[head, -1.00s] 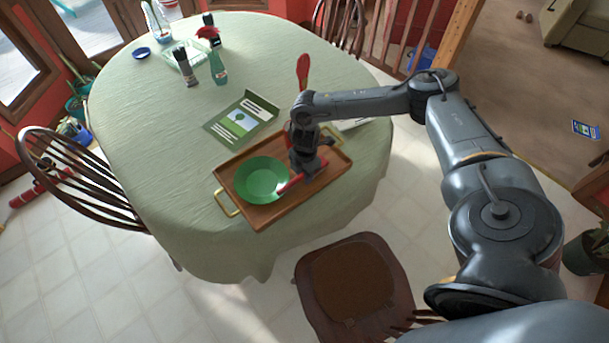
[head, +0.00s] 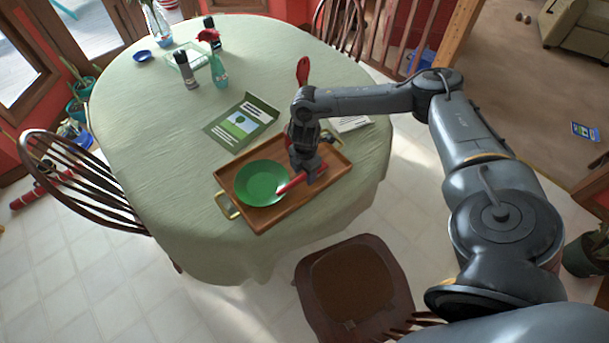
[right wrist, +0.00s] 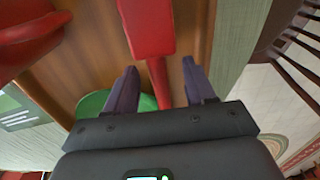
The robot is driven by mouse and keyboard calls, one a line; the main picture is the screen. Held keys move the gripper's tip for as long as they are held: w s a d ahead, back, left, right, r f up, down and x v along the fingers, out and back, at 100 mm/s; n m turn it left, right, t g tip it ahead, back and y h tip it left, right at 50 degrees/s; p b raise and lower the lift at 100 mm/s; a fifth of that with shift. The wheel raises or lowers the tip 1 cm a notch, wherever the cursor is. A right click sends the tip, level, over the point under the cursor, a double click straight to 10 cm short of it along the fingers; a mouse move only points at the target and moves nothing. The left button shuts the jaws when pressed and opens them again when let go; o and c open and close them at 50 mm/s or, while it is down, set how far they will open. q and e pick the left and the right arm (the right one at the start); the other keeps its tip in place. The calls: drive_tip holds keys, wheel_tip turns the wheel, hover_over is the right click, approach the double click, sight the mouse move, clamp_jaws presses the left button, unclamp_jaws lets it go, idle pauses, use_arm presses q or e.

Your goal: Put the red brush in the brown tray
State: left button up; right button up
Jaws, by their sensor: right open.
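The brown tray (head: 268,219) lies on the near side of the table with a green plate (head: 262,183) in its left half. The red brush (head: 290,185) shows partly beside the plate, over the tray. The arm hides the rest of it. My right gripper (head: 303,176) is low over the tray's right half. In the right wrist view, its open fingers (right wrist: 160,72) stand on either side of the red brush (right wrist: 148,28), around its narrow part. Whether the fingers touch it cannot be told. My left gripper is out of view.
A red spoon-shaped thing (head: 303,70) is behind my right arm. A green leaflet (head: 242,122) lies behind the tray. Bottles (head: 218,69) stand at the back. A red thing (right wrist: 28,40) shows at the wrist view's left. The table's left part is clear.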

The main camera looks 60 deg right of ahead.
sight(305, 174)
wheel_tip(305, 174, up, 8)
drive_tip(key=shift+d+r+p, duration=0.1)
drive_tip(key=shift+r+p, duration=0.1)
drive_tip(key=shift+p, duration=0.5)
drive_tip(key=shift+r, duration=0.45)
